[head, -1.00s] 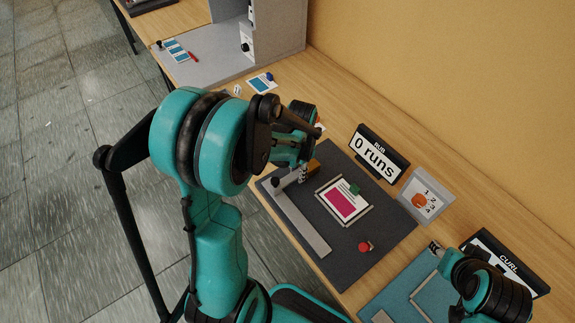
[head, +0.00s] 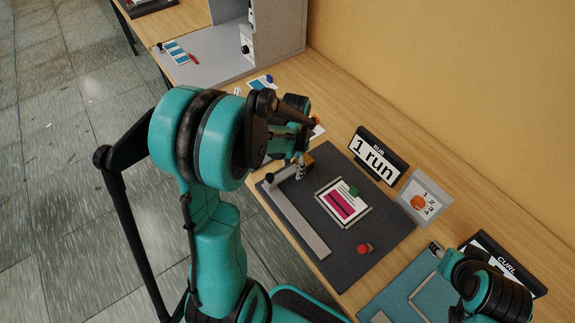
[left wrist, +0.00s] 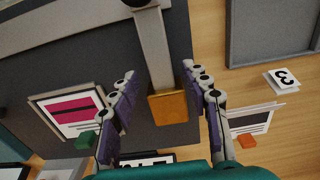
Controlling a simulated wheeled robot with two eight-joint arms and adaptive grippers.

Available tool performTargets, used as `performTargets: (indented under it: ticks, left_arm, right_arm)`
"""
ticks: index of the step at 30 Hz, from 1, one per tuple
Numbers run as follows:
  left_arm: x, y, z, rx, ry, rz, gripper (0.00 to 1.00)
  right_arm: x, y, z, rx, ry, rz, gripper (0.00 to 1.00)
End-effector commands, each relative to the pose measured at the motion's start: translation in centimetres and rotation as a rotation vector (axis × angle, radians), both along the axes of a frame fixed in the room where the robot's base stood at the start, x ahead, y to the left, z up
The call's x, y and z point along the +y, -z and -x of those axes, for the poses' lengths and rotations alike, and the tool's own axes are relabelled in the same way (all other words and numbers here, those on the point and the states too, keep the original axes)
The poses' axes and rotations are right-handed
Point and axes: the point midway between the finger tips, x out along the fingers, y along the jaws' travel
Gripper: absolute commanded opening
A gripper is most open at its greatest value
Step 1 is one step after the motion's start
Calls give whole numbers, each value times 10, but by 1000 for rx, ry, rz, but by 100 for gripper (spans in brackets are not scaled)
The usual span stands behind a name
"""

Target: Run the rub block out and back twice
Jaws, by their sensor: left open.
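The orange rub block (head: 309,158) sits at the far end of the dark grey mat (head: 375,262), on an arm beside the long light-grey rail (head: 300,227). In the left wrist view the block (left wrist: 170,107) lies between the spread fingers of my left gripper (left wrist: 160,72). My left gripper (head: 300,166) is open; contact with the block cannot be told. The framed print (head: 338,206) has a magenta patch crossed by a dark streak.
A green block (head: 353,191) is at the print's edge and a red button (head: 364,248) stands on the mat.

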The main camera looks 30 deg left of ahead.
Motion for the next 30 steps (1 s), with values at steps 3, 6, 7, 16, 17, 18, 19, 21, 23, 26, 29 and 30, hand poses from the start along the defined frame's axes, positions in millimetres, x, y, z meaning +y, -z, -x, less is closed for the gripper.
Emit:
performTargets:
  ticks: [3, 6, 7, 16, 17, 18, 19, 21, 23, 26, 29, 30]
  left_arm:
    - [0, -18, 0, 0, 0, 0, 47]
    - [0, -28, 0, 0, 0, 0, 47]
    - [0, -31, 0, 0, 0, 0, 47]
    - [0, -62, 0, 0, 0, 0, 47]
    - [0, -64, 0, 0, 0, 0, 47]
    - [0, -65, 0, 0, 0, 0, 47]
    - [0, -66, 0, 0, 0, 0, 47]
    - [0, -65, 0, 0, 0, 0, 47]
    - [0, -64, 0, 0, 0, 0, 47]
    - [0, -64, 0, 0, 0, 0, 47]
    - [0, -64, 0, 0, 0, 0, 47]
    - [0, -64, 0, 0, 0, 0, 47]
  right_arm:
    - [0, -14, 0, 0, 0, 0, 40]
    - [0, -22, 0, 0, 0, 0, 40]
    - [0, -24, 0, 0, 0, 0, 40]
    - [0, -47, 0, 0, 0, 0, 40]
    - [0, -48, 0, 0, 0, 0, 40]
    - [0, -49, 0, 0, 0, 0, 40]
    - [0, -49, 0, 0, 0, 0, 40]
    - [0, -49, 0, 0, 0, 0, 40]
    - [0, -48, 0, 0, 0, 0, 40]
    - [0, -48, 0, 0, 0, 0, 40]
    - [0, -48, 0, 0, 0, 0, 40]
    - [0, -48, 0, 0, 0, 0, 40]
